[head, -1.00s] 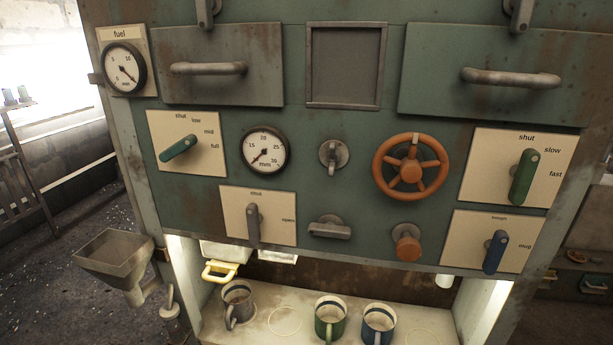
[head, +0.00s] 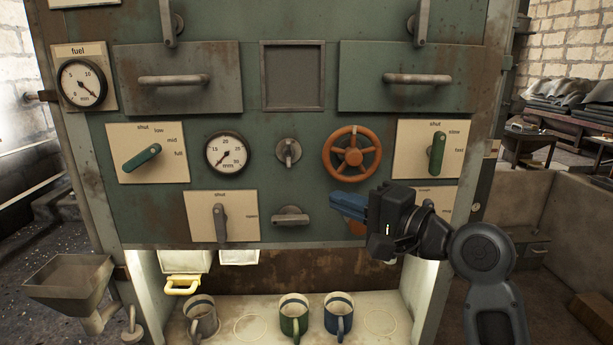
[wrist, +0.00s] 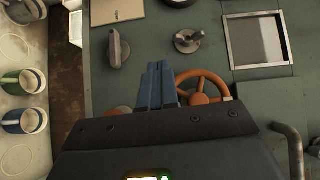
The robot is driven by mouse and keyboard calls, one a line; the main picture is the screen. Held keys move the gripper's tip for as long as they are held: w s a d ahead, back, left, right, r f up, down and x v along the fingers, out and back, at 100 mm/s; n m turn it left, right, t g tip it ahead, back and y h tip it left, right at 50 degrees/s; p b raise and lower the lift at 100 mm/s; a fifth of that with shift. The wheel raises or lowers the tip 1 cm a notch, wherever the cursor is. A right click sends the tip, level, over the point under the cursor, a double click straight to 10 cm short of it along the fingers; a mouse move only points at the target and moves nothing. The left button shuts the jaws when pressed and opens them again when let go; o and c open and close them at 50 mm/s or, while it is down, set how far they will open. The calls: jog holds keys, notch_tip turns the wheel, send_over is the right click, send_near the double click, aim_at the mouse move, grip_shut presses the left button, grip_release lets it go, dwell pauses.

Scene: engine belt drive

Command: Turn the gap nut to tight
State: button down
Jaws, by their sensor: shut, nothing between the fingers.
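No readable label says gap nut, so I cannot tell for sure which control it is. A grey wing-shaped knob (head: 288,152) sits between the mm gauge (head: 226,152) and the orange handwheel (head: 352,153); its wing looks near upright. The knob also shows in the wrist view (wrist: 188,40), beyond my fingers. A grey flat handle (head: 290,216) lies near level below it. My gripper (head: 336,200) is shut and empty, its blue fingers pointing left, below the wheel. It hides most of an orange knob, seen in part in the wrist view (wrist: 120,110).
A green lever (head: 437,153) stands right of the wheel, and another green lever (head: 141,158) is at left. A grey lever (head: 221,222) hangs on a lower plate. Drawer handles (head: 417,78) protrude above. Mugs (head: 294,317) stand on the shelf below.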

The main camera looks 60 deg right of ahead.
notch_tip(320, 180, up, 2)
jog(key=d, duration=0.1)
jog(key=p, duration=0.2)
send_near(289, 154)
jog(key=shift+y, duration=0.3)
jog(key=w+f, duration=0.1)
jog(key=w, duration=0.2)
jog(key=w+d+f, duration=0.1)
jog(key=w, duration=0.1)
jog(key=shift+w+d+f, duration=0.1)
jog(key=shift+w+f, duration=0.05)
jog(key=shift+f, duration=0.2)
jog(key=shift+w+f, duration=0.1)
jog(key=shift+f, duration=0.05)
